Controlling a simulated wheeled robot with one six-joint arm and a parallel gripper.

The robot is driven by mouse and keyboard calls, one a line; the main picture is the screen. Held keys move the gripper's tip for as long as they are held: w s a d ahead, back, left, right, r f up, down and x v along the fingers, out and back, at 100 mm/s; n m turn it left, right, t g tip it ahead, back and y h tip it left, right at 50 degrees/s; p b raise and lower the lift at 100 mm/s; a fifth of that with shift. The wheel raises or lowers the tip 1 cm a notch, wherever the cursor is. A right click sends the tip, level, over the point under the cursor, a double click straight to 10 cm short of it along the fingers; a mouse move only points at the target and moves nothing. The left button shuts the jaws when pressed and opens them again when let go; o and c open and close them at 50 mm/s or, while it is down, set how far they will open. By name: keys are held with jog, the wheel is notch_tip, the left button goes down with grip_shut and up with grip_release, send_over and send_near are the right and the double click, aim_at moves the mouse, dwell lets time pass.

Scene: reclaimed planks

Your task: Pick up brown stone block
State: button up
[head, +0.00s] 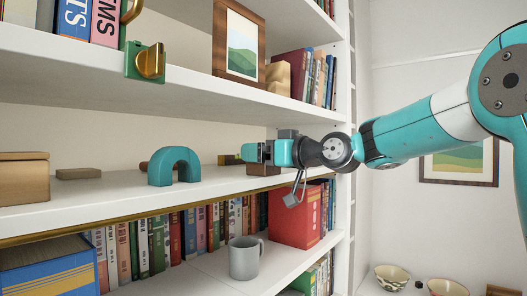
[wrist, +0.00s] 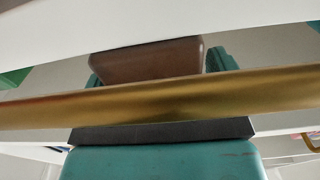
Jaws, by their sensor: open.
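The brown stone block (wrist: 146,60) shows in the wrist view as a reddish-brown block between my two teal fingers. My gripper (wrist: 158,66) is open, one finger on each side of it; I cannot tell whether they touch it. A gold strip crosses in front and hides the block's lower part. In the head view my gripper (head: 252,153) reaches in from the right, low over the middle shelf (head: 110,204). A small brown piece (head: 229,159) shows just left of its tip; I cannot tell whether it is the same block.
A teal arch (head: 174,165) stands left of my gripper, with a flat brown block (head: 78,173) and a cardboard-coloured box (head: 24,178) further left. The upper shelf (head: 180,87) runs above my gripper. A grey mug (head: 245,260) and books stand below.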

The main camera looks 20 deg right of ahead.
jog(key=shift+w, duration=0.1)
jog(key=c, duration=1.4)
jog(key=shift+o, duration=0.2)
jog(key=shift+r, duration=0.15)
